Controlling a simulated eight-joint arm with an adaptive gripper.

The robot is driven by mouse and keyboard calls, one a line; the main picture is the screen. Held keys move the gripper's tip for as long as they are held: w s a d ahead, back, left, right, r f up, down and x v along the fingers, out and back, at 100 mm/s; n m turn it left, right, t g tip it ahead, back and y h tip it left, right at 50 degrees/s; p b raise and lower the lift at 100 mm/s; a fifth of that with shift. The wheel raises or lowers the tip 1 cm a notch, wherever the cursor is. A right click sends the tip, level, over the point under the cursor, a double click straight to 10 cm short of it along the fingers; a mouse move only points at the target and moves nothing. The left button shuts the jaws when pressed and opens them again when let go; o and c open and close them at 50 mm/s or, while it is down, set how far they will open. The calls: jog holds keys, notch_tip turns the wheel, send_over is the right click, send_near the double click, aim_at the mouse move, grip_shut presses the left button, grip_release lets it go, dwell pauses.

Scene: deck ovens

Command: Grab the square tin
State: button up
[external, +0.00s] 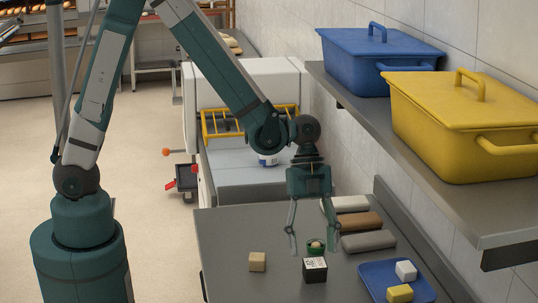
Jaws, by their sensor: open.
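A small black box-shaped thing with a white, marked top, which looks like the square tin (314,270), sits on the grey worktop (225,245) near the front. My gripper (312,249) points down with its two fingers spread wide and nothing held between them. Its fingertips are just behind the tin in the picture, on either side of a small green round container (315,248) with a tan top. I cannot tell exactly how high the fingertips are above the worktop.
A tan cube (257,262) lies left of the tin. A blue tray (376,273) at right holds a white cube (405,270) and a yellow cube (399,293). White (345,204), brown (348,224) and grey (368,240) bars lie behind. A shelf (440,208) overhangs at right.

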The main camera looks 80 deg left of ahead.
aim_at(315, 262)
jog(key=shift+f, duration=0.15)
jog(key=shift+x, duration=2.5)
jog(key=shift+w, duration=0.1)
jog(key=c, duration=1.1)
